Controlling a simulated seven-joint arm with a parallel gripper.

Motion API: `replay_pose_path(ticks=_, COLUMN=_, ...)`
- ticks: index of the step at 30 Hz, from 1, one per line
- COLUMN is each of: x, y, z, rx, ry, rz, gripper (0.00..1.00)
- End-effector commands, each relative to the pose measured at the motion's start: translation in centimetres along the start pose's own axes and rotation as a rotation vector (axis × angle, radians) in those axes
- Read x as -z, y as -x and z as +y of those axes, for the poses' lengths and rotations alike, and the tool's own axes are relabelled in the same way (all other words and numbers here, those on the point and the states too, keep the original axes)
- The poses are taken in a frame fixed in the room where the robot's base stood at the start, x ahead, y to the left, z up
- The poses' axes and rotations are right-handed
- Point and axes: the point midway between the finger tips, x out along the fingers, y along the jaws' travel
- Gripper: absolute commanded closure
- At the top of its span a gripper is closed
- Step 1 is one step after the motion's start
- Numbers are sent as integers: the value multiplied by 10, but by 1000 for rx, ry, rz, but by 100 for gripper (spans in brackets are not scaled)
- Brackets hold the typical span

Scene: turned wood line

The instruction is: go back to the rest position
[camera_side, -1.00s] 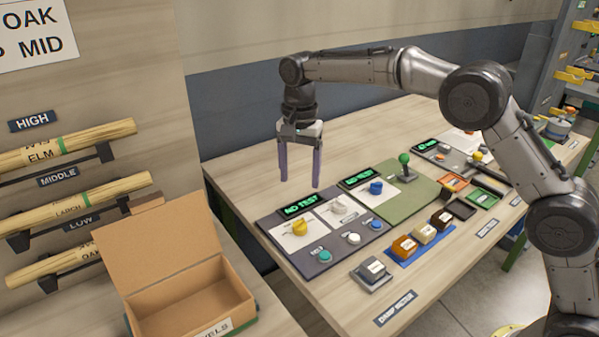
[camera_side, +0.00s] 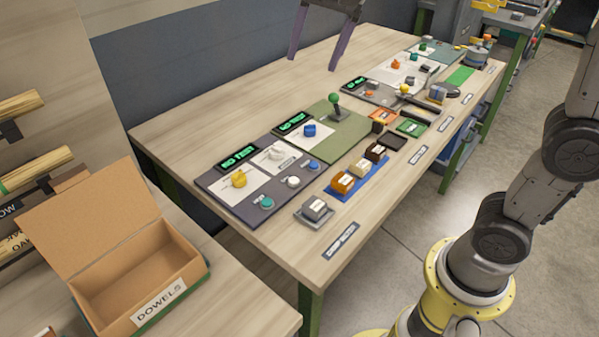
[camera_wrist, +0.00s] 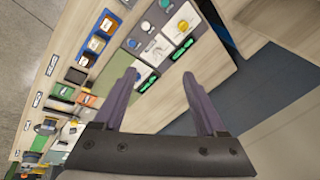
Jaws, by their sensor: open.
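My gripper (camera_side: 320,47) is at the top edge of the side view, its two purple fingers apart with nothing between them. It is raised above the back of the wooden workbench (camera_side: 190,120). In the wrist view my gripper (camera_wrist: 163,80) also shows open and empty, with the bench and its panels below. The upper part of the arm is cut off by the top of the side view.
A dark panel with knobs (camera_side: 216,185) and a green panel with a green-topped lever (camera_side: 350,138) stand on the bench. Blocks sit on a blue mat (camera_side: 345,191). An open cardboard dowel box (camera_side: 165,262) is at lower left. The bench's back left is clear.

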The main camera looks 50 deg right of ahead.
Motion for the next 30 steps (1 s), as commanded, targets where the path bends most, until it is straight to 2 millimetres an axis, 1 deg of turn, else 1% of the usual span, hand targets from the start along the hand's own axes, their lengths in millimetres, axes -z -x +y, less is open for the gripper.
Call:
replay_pose_path(ticks=1, x=-8, y=11, z=21, rx=19, ry=30, rz=18, gripper=26)
replay_pose_path(ticks=3, x=-18, y=19, z=46, rx=40, ry=84, rz=40, gripper=26)
replay_pose_path(ticks=5, x=-28, y=24, z=68, rx=57, ry=137, rz=61, gripper=26)
replay_pose_path(ticks=6, x=-36, y=24, z=83, rx=66, ry=176, rz=75, gripper=26)
replay_pose_path(ticks=8, x=-47, y=23, z=105, rx=78, ry=239, rz=96, gripper=26)
replay_pose_path(ticks=9, x=-55, y=20, z=120, rx=83, ry=284, rz=109, gripper=26)
replay_pose_path(ticks=11, x=-68, y=14, z=141, rx=89, ry=356, rz=130, gripper=26)
replay_pose_path(ticks=12, x=-76, y=7, z=154, rx=91, ry=408, rz=142, gripper=26)
replay_pose_path(ticks=16, x=-99, y=-19, z=191, rx=84, ry=587, rz=169, gripper=26)
replay_pose_path(ticks=19, x=-112, y=-44, z=209, rx=61, ry=736, rz=160, gripper=26)
replay_pose_path(ticks=21, x=-114, y=-54, z=213, rx=50, ry=820, rz=154, gripper=26)
replay_pose_path(ticks=25, x=-111, y=-53, z=208, rx=54, ry=906, rz=178, gripper=26)
replay_pose_path(ticks=30, x=-111, y=-52, z=208, rx=53, ry=924, rz=178, gripper=26)
